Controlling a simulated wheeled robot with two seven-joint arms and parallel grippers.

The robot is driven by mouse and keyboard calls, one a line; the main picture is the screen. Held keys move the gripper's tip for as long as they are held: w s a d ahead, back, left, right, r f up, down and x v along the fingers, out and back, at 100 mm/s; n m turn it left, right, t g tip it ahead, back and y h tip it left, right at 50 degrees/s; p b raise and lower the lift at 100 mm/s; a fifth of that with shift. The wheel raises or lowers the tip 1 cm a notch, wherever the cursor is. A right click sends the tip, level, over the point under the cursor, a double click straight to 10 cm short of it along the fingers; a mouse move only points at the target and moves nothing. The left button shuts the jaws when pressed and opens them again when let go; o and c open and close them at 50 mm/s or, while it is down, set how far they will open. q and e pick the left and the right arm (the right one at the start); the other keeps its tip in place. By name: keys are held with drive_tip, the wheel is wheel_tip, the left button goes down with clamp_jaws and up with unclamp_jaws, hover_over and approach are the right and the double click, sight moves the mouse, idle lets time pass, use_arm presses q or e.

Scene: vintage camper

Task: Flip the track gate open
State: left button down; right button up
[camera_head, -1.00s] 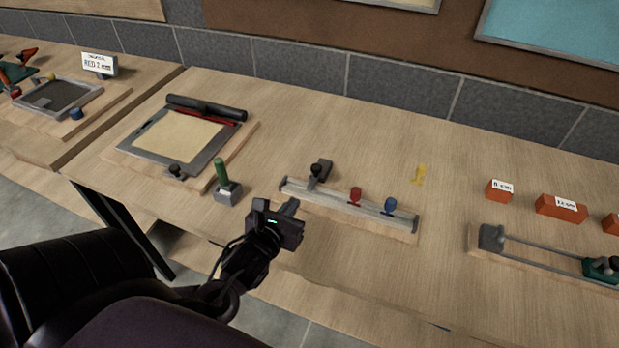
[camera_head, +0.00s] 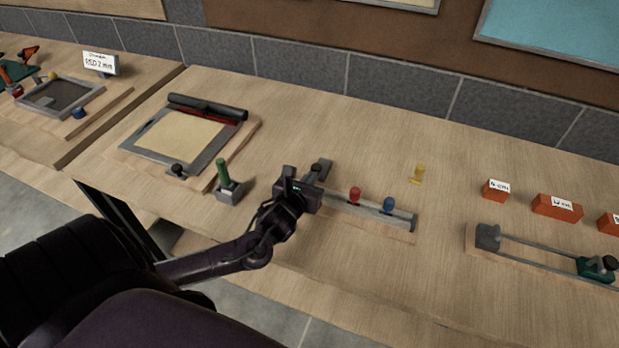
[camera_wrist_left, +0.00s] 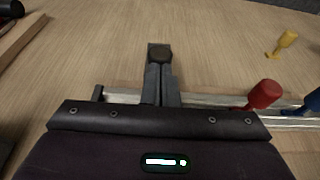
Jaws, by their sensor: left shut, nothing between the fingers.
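The wooden track (camera_head: 345,207) with a metal rail lies on the bench, with a red peg (camera_head: 354,194) and a blue peg (camera_head: 389,205) on it. My right gripper is not seen.
A yellow peg (camera_head: 418,174) stands behind the track. A green-handled tool (camera_head: 225,178) and a framed board (camera_head: 180,137) are at left. Orange blocks (camera_head: 557,206) and a rail fixture (camera_head: 540,250) are at right. The bench behind the track is mostly clear.

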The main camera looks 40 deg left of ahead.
sight(316, 165)
use_arm(q)
drive_tip(key=shift+w, duration=0.1)
drive_tip(key=w, duration=0.2)
drive_tip(key=w+a+b, duration=0.1)
drive_tip(key=w, duration=0.1)
drive_tip(key=shift+a+r, duration=0.1)
idle(0.3)
